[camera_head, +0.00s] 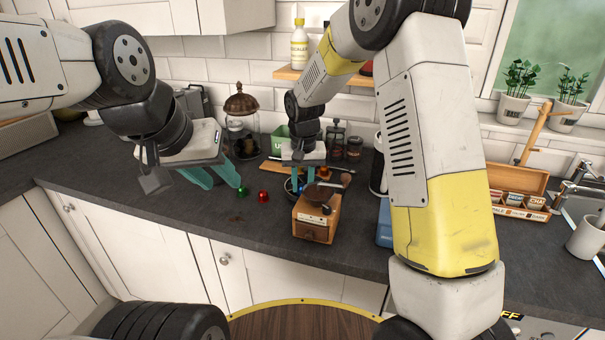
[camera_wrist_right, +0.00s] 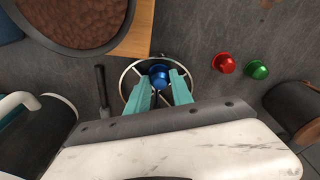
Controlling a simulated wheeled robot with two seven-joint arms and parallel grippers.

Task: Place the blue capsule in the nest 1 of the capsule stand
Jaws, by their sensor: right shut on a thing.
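The blue capsule (camera_wrist_right: 158,73) shows in the right wrist view between the teal fingertips of my right gripper (camera_wrist_right: 161,80), which is shut on it. Below it is a round metal wire ring with spokes (camera_wrist_right: 126,80), apparently the capsule stand. I cannot tell whether the capsule touches it or which nest lies under it. In the head view my right gripper (camera_head: 302,178) is behind the wooden grinder, and the capsule is not clear there. My left gripper (camera_head: 224,183) is open and empty above the worktop, left of the red capsule (camera_head: 263,196) and green capsule (camera_head: 243,191).
The wooden grinder (camera_head: 314,222) stands in front of my right gripper. A glass jar (camera_head: 241,130) stands behind the loose capsules. A wooden box of packets (camera_head: 520,192) and a white mug (camera_head: 586,237) are at the right.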

